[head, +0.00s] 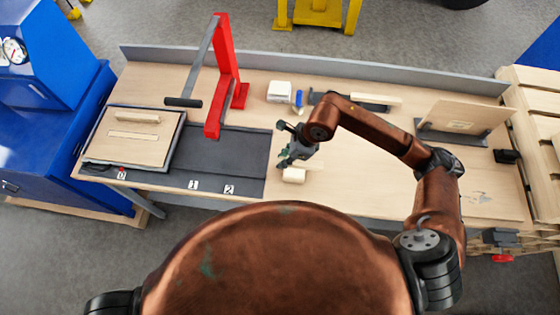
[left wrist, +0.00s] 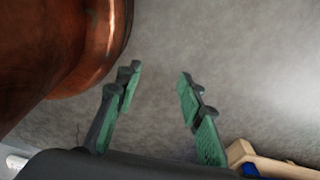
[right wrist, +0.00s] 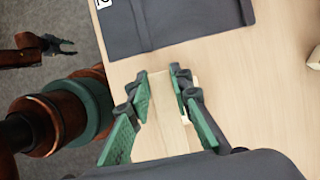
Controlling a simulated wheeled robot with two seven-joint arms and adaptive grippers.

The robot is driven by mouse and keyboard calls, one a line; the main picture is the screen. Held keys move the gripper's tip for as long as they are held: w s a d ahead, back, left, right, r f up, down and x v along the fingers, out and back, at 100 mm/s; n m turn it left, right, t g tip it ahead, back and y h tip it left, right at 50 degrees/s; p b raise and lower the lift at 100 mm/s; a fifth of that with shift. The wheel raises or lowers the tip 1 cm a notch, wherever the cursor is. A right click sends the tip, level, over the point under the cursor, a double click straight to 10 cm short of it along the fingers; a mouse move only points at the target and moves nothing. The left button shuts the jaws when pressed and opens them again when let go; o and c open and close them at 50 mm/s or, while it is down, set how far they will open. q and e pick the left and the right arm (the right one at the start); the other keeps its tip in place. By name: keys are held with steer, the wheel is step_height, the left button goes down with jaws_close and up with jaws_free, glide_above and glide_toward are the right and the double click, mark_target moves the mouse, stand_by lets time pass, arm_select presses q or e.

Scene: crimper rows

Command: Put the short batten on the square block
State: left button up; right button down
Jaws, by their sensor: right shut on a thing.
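My right gripper (head: 290,153) is over the front middle of the bench, shut on a pale wooden piece that looks like the short batten (right wrist: 163,100). In the right wrist view its fingers (right wrist: 160,95) clasp the piece from both sides. Part of the piece shows below the gripper in the head view (head: 294,175); fingers hide the rest, and I cannot tell whether it touches anything beneath. A pale, squarish block (head: 279,91), perhaps the square block, stands at the back. My left gripper (left wrist: 155,85) is open and empty over the floor.
The red press (head: 227,80) with its lever rises behind the dark numbered mat (head: 245,150). A wooden panel (head: 105,148) with two battens lies left. A small blue object (head: 298,98) and a dark tray (head: 370,106) are behind. A tilted board (head: 470,115) stands right.

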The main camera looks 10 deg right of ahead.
steer(key=shift+w+a+f, duration=0.45)
steer(key=shift+w+f, duration=0.15)
steer(key=shift+f, duration=0.25)
steer(key=f, duration=0.1)
steer(key=f+p, duration=0.1)
steer(key=f, duration=0.1)
steer(key=shift+w+a+f, duration=0.15)
steer(key=shift+w+f, duration=0.05)
steer(key=shift+f, duration=0.1)
arm_select(q)
steer(key=shift+w+r, duration=0.4)
steer(key=shift+r, duration=0.15)
steer(key=shift+f, duration=0.1)
arm_select(e)
steer(key=shift+f, duration=0.1)
steer(key=shift+f+b, duration=0.15)
steer(key=shift+b, duration=0.15)
steer(key=c, duration=1.7)
jaws_free()
steer(key=shift+c, duration=0.2)
